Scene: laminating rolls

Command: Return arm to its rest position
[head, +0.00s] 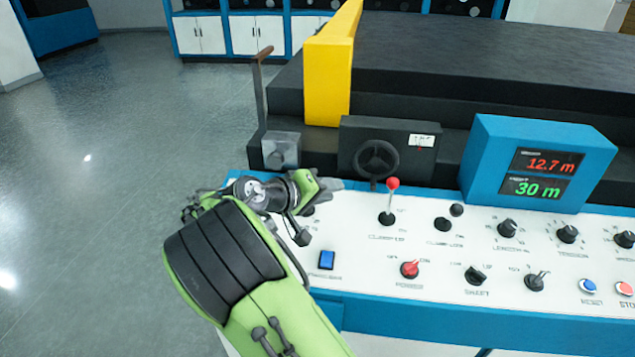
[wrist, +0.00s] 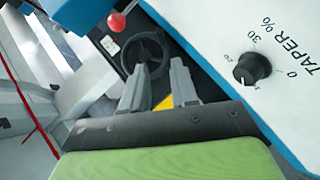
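My green arm reaches in from the bottom of the head view. My gripper (head: 332,185) is over the back left end of the white control panel (head: 370,262). In the wrist view my gripper (wrist: 160,82) has its two grey fingers apart, with nothing held between them. The taper knob (wrist: 252,68), black with a percent scale, is beside the fingers and apart from them. In the head view my gripper partly covers a dark knob at that end of the panel.
A black handwheel (head: 376,160) and a red-topped lever (head: 391,198) stand close by the gripper. A blue display box (head: 490,165) reads 12.7 m and 30 m. A yellow upright (head: 328,80) and a crank handle (head: 260,90) rise behind. Open floor (head: 100,150) lies left.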

